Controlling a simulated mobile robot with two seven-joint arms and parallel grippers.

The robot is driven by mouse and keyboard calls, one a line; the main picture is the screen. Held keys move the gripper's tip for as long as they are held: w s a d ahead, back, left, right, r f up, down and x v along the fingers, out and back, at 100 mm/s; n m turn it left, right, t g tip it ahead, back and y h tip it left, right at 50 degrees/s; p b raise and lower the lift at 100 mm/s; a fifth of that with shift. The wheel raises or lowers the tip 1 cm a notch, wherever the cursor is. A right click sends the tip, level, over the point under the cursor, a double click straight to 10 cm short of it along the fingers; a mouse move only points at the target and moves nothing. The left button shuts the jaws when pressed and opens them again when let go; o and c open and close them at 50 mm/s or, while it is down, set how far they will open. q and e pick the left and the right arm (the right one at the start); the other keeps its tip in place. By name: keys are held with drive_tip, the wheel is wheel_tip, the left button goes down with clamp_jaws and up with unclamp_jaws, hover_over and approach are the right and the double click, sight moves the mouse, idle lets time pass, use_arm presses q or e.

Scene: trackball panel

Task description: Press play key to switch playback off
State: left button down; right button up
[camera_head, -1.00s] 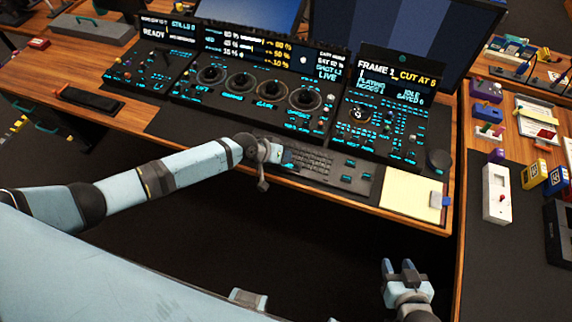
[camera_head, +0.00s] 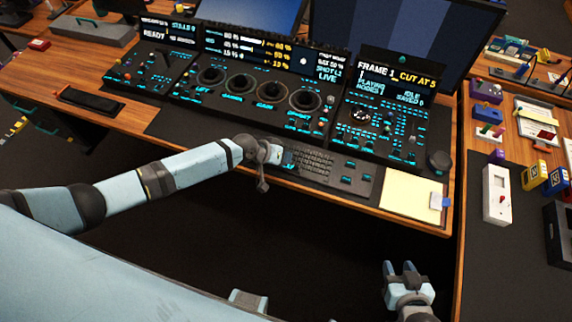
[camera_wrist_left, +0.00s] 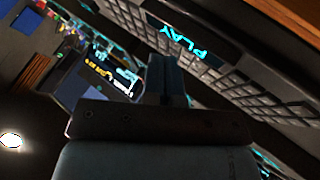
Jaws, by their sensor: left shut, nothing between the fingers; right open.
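The play key, with a lit cyan PLAY label (camera_wrist_left: 185,42), shows in the left wrist view just beyond my fingertips. In the head view a lit key (camera_head: 289,159) sits at the left end of the keyboard, right beside my left gripper (camera_head: 275,154). My left gripper (camera_wrist_left: 168,72) is shut and empty, its fingers close to the key. I cannot tell whether they touch it. The right screen (camera_head: 397,84) carries the word PLAYING. My right gripper (camera_head: 402,270) is open and empty, low in front of the desk.
The keyboard (camera_head: 312,164) runs to the right of the key. Behind it stands a panel with several trackballs (camera_head: 239,84). A cream notepad (camera_head: 410,195) lies at the right front. A side desk with a white box (camera_head: 497,194) is further right.

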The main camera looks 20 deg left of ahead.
use_arm(q)
drive_tip(key=shift+f, duration=0.15)
idle(0.6)
drive_tip(key=shift+f+b, duration=0.3)
drive_tip(key=shift+b, duration=0.1)
drive_tip(key=shift+f+b, duration=0.5)
drive_tip(key=shift+f, duration=0.1)
idle(0.5)
drive_tip(key=shift+r, duration=0.1)
drive_tip(key=shift+r+p, duration=0.85)
drive_tip(key=shift+r, duration=0.05)
drive_tip(key=shift+r, duration=0.1)
wheel_tip(320, 180, up, 4)
drive_tip(key=p, duration=0.3)
drive_tip(key=shift+p, duration=0.3)
drive_tip(key=shift+r+p, duration=0.4)
drive_tip(key=shift+r, duration=0.1)
drive_tip(key=shift+f, duration=0.1)
